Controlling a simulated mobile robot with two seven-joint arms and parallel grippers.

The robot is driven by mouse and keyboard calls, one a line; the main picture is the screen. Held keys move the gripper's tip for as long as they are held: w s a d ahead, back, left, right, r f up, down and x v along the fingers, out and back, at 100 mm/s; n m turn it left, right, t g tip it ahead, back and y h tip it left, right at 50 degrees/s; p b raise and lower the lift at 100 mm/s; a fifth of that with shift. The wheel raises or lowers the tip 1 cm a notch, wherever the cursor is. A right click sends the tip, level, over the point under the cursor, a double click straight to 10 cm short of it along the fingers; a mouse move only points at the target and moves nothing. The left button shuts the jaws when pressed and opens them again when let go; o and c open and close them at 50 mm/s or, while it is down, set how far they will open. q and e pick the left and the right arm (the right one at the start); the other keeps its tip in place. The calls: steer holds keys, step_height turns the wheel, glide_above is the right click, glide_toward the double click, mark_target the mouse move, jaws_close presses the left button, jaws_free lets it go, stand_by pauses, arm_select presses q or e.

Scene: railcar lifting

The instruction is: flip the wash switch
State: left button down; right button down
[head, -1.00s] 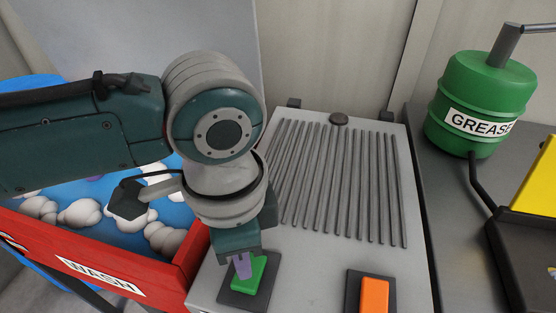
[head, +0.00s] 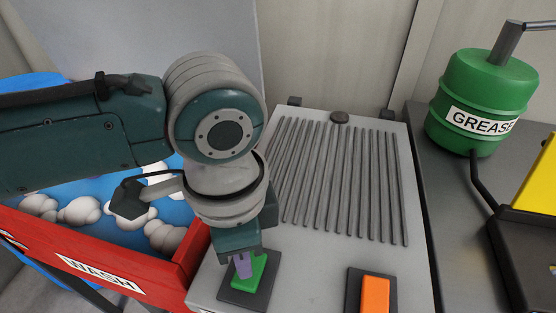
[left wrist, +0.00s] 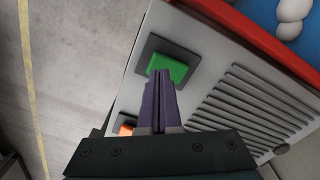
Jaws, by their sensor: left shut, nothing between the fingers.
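A green switch (head: 252,274) sits on a dark square plate at the front left of the grey ribbed panel, beside the red tub labelled WASH. It also shows in the left wrist view (left wrist: 168,68). My left gripper (head: 243,272) has its purple fingers shut and empty, pointing down at the green switch. In the left wrist view the fingertips (left wrist: 160,74) overlap the near edge of the switch; I cannot tell whether they touch it. An orange switch (head: 374,291) sits to the right on the same panel. My right gripper is not in view.
The red WASH tub (head: 190,257) holds blue water and white foam at the left. A green GREASE can (head: 478,95) stands on the grey counter at the right, near a yellow object (head: 540,185). Raised ribs cover the panel (head: 300,283) behind the switches.

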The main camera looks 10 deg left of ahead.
arm_select(q)
steer(key=shift+f+b, duration=0.7)
steer(key=shift+f, duration=0.4)
stand_by(0.4)
step_height(320, 180, up, 7)
steer(key=p, duration=0.8)
steer(key=shift+r, duration=0.1)
